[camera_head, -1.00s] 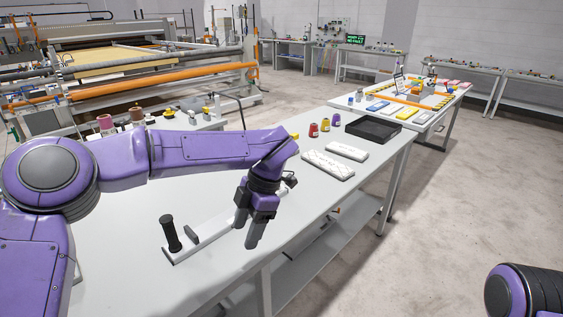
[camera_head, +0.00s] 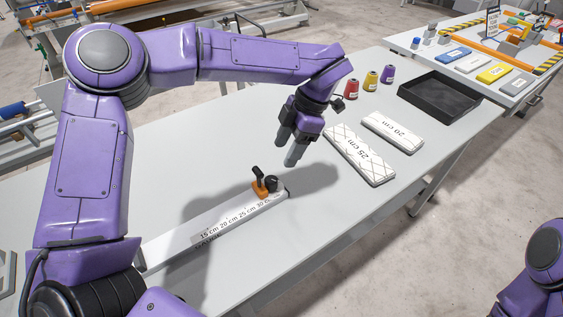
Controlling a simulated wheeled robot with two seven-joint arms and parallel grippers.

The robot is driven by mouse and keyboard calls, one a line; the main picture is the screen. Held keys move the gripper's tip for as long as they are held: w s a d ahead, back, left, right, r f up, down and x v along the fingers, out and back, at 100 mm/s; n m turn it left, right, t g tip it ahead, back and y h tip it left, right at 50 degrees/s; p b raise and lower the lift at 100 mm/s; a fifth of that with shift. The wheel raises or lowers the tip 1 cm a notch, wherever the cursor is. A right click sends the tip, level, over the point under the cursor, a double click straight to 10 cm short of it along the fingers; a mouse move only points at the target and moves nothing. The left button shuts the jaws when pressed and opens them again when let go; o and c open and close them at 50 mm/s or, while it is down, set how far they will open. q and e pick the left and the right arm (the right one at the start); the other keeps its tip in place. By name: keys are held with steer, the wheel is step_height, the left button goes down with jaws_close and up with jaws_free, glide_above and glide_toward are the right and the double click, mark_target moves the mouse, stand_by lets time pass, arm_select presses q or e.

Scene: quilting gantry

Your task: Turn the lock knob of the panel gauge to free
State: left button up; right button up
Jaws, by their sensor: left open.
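The panel gauge is a long white bar (camera_head: 232,222) with printed marks, lying on the grey table. Near its far right end sits an orange slider (camera_head: 260,190) with a black upright lever and a round black knob (camera_head: 271,184). I cannot tell from here which of them locks it, or its setting. My left gripper (camera_head: 288,154) is open and empty, above and slightly right of the slider, apart from it, fingers pointing down. My right gripper is out of view; only part of my right arm shows at the lower right edge.
Two white quilted panels marked 25 cm (camera_head: 361,155) and 20 cm (camera_head: 393,131) lie right of the gripper. Red (camera_head: 351,88), yellow (camera_head: 371,81) and purple (camera_head: 387,75) thread cones and a black tray (camera_head: 439,96) stand behind. The table around the gauge is clear.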

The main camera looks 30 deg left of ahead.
mark_target(271, 179)
arm_select(q)
steer(key=p+x, duration=0.1)
steer(key=x, duration=0.8)
steer(key=shift+f, duration=0.1)
steer(key=shift+s, duration=0.4)
steer(key=shift+w, duration=0.15)
steer(key=c, duration=1)
steer(key=m+p, duration=0.2)
steer(key=p, duration=0.1)
steer(key=shift+d+r+t, duration=0.1)
steer(key=shift+r+t, duration=0.2)
steer(key=shift+r, duration=0.1)
steer(key=shift+c, duration=0.2)
steer(key=shift+f+m+y+p, duration=0.15)
steer(key=shift+m+y+p, duration=0.15)
steer(key=shift+p, duration=0.05)
steer(key=shift+f, duration=0.25)
steer(key=o, duration=1)
steer(key=shift+o, duration=0.2)
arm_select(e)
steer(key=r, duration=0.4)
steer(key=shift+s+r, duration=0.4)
